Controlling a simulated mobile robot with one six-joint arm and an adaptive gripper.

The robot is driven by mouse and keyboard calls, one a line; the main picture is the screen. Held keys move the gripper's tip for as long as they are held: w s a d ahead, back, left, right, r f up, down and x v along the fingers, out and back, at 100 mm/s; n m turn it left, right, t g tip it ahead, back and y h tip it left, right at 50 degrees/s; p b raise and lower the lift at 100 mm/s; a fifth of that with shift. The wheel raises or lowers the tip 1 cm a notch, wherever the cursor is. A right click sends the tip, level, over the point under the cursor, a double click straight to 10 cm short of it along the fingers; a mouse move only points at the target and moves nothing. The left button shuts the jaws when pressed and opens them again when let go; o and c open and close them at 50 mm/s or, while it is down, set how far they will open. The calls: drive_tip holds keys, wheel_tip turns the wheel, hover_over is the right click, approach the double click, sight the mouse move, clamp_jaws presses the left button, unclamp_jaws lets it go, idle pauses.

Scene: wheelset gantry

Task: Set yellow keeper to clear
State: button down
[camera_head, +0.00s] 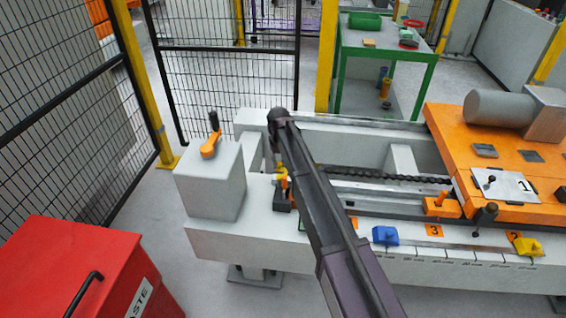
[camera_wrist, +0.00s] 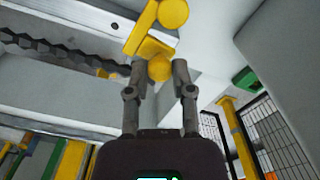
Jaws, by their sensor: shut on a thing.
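The yellow keeper (camera_wrist: 153,48) is in the wrist view, with a bar, a round end at the top and a round knob at the bottom. My gripper (camera_wrist: 159,72) has its two fingers on either side of that knob and is shut on it. In the head view a small yellow part, which looks like the keeper (camera_head: 281,171), shows just left of my arm, above an orange-and-dark fitting on the gantry beam. My arm hides the gripper's fingers there. I cannot read any clear mark for the keeper.
A grey box with an orange lever (camera_head: 211,146) stands left of the keeper. An orange carriage (camera_head: 540,190) sits right on the beam. Blue (camera_head: 385,236) and yellow (camera_head: 527,246) blocks lie along the front edge. A red waste bin (camera_head: 75,265) and mesh fence stand left.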

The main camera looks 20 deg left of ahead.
drive_tip(key=shift+s+a+n, duration=0.25)
drive_tip(key=shift+a+n, duration=0.05)
drive_tip(key=shift+n, duration=0.7)
drive_tip(key=shift+s+a+n, duration=0.2)
drive_tip(key=shift+a+n, duration=0.1)
drive_tip(key=shift+n, duration=0.7)
drive_tip(key=shift+c, duration=2.4)
unclamp_jaws()
